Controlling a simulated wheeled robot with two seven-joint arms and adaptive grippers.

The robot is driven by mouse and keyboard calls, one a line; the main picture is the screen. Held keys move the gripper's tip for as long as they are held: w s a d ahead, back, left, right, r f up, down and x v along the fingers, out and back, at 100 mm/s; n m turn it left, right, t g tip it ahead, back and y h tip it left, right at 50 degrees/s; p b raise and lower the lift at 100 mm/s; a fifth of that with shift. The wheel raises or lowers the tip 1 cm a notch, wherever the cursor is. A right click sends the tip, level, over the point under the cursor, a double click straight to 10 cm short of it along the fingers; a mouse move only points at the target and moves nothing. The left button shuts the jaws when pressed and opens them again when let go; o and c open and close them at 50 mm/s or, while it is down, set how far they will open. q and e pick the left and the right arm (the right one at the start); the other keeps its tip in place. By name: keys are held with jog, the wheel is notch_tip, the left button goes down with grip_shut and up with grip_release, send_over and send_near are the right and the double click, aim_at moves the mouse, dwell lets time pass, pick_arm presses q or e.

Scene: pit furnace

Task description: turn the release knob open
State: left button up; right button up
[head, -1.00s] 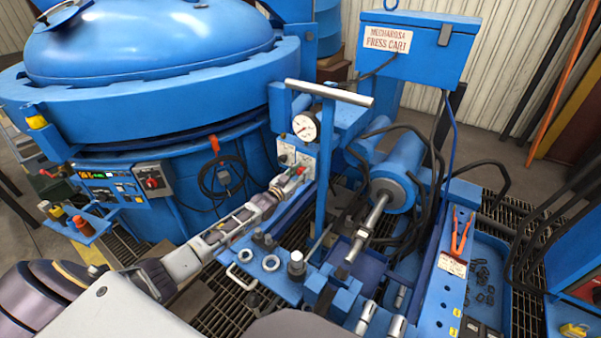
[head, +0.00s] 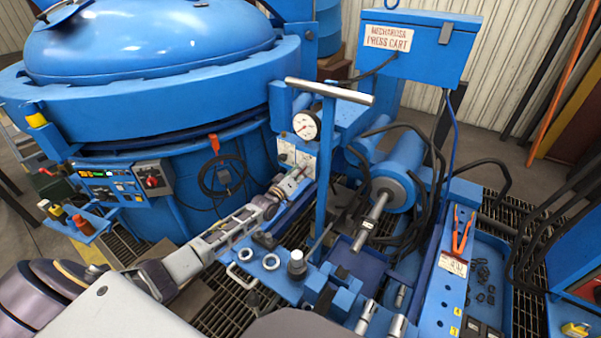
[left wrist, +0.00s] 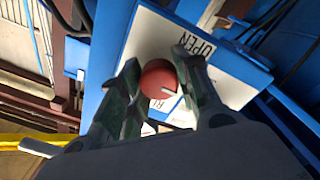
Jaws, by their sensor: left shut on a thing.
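The red round release knob (left wrist: 157,76) sits on a white label plate (left wrist: 232,88) marked OPEN, with other lettering partly hidden. A short white mark shows on the knob's face, pointing to the right and slightly down in the left wrist view. The dark fingers of my left gripper (left wrist: 160,84) stand on both sides of the knob and are shut on it. In the head view my left gripper (head: 292,186) reaches the plate on the press cart beside the gauge, and mostly hides the knob. My right gripper is not in view.
A pressure gauge (head: 306,125) and a blue post with a grey T-bar (head: 329,92) stand close right of my left gripper. The big blue furnace (head: 150,85) is behind my arm. Rings (head: 270,261) and fittings lie on the cart's front shelf.

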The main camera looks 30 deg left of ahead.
pick_arm(q)
jog(key=shift+n, duration=0.3)
jog(key=o, duration=1)
jog(key=shift+o, duration=0.2)
jog(key=shift+s, duration=0.15)
jog(key=s+a, duration=0.1)
jog(key=s, duration=1)
jog(key=shift+s+a+f, duration=0.3)
jog(key=shift+a+f, duration=0.05)
dwell(0.5)
